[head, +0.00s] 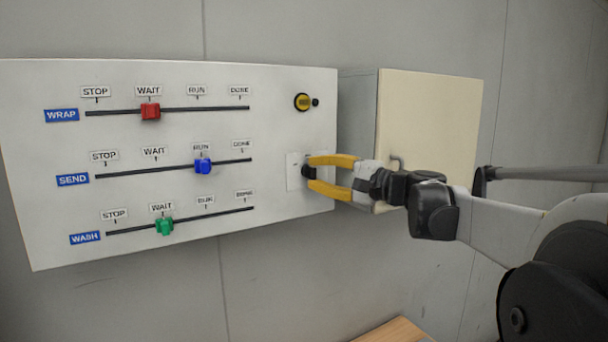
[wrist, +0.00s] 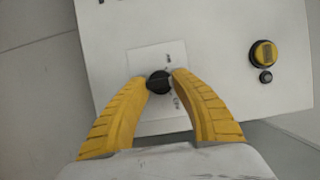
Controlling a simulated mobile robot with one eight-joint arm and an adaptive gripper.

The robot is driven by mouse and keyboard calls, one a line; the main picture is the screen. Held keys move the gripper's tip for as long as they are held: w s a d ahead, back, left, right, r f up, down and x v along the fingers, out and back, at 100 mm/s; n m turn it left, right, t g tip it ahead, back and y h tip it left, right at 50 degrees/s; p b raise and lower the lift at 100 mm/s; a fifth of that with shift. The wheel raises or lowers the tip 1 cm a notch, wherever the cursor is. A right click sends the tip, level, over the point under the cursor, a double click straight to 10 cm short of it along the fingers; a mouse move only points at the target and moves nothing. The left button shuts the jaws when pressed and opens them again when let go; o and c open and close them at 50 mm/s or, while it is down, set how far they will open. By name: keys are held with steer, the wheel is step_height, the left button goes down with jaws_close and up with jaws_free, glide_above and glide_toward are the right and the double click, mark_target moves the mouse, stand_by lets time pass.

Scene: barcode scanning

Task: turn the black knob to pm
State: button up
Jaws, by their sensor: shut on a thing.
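The black knob (wrist: 159,82) sits on a small white plate on the right part of the white panel. In the wrist view my gripper (wrist: 160,84) has its two yellow fingers closed around the knob, one on each side. Small dark marks show on the plate above and below the knob, too small to read. In the head view the knob (head: 308,171) is partly hidden by the fingertips of my gripper (head: 311,174), which reaches in from the right. I cannot tell which mark the knob points to.
The panel (head: 270,90) also carries a red slider (head: 150,111), a blue slider (head: 203,166) and a green slider (head: 164,226). A yellow and black button (head: 302,102) is above the knob. A cream box (head: 435,120) stands right of the panel, close behind my gripper.

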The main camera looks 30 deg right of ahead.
steer(key=o, duration=1.2)
steer(key=shift+w, duration=0.15)
steer(key=v, duration=1.2)
